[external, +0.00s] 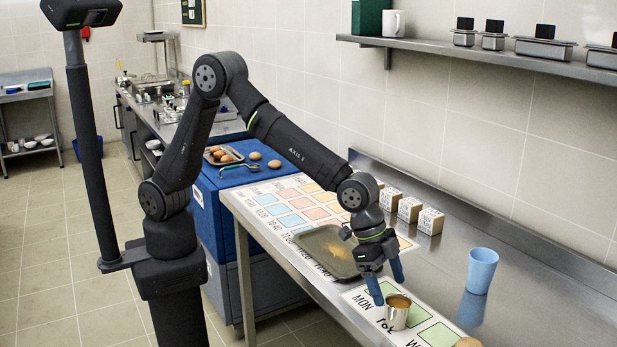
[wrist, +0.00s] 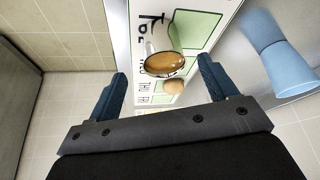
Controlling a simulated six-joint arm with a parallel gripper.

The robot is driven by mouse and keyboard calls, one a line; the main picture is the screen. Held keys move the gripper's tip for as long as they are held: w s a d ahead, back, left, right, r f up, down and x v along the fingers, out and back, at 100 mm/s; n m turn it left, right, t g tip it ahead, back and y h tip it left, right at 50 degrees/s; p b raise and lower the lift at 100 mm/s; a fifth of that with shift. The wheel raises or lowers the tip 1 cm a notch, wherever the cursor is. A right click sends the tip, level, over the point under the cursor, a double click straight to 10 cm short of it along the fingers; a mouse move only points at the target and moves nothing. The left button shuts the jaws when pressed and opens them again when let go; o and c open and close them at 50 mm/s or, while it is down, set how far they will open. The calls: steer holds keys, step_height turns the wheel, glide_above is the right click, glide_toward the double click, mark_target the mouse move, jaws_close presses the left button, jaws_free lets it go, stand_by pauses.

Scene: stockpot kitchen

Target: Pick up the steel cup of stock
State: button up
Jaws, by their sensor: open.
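The steel cup (external: 397,314) of brown stock stands upright on a printed sheet near the front edge of the steel table.
A blue tumbler (external: 481,271) stands to the right of the cup. The table's front edge is close.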

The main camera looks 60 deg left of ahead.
mark_target(398, 310)
steer(key=shift+w+x, duration=0.1)
steer(key=shift+x, duration=1.75)
steer(key=shift+w+x, duration=0.15)
steer(key=shift+x, duration=1.65)
steer(key=c, duration=1.2)
